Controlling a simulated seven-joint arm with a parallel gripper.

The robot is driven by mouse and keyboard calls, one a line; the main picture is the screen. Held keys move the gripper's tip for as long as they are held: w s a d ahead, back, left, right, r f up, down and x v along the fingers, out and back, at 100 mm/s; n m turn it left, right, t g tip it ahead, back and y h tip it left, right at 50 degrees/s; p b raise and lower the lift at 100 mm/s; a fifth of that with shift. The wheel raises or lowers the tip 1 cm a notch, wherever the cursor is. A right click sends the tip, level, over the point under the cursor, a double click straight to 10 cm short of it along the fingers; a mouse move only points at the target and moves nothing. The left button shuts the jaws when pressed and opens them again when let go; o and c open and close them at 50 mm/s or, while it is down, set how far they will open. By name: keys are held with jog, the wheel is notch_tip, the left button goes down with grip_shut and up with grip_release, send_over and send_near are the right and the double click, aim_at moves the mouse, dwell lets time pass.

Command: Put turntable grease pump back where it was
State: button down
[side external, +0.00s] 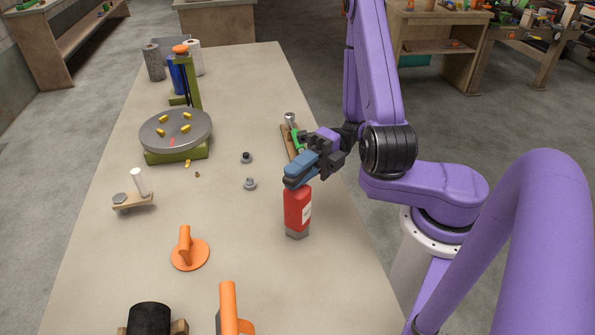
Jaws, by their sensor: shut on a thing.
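My gripper (306,168) is over the right part of the table, shut on a red canister (297,208) with a pale label and a grey lower end. The canister is about upright; I cannot tell whether its grey end touches the table. Its top is hidden by the blue parts at my gripper. The turntable (176,128) is a grey disc on an olive base at the left, with several yellow blocks on it. Behind it, an olive stand (192,90) is beside a blue cylinder (178,76) with an orange top. I cannot tell from looks which thing is the grease pump.
Behind my gripper lies a wooden strip (287,138) with a green item. Two small grey parts (250,183) lie mid-table. An orange handled disc (190,254), a wooden block with a white post (139,182) and a black roller (149,318) occupy the left and front.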

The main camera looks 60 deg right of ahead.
jog(key=shift+f, duration=0.1)
jog(key=c, duration=1)
grip_release()
jog(key=d, duration=0.4)
jog(key=s+d, duration=0.1)
jog(key=d, duration=0.7)
jog(key=shift+s, duration=0.4)
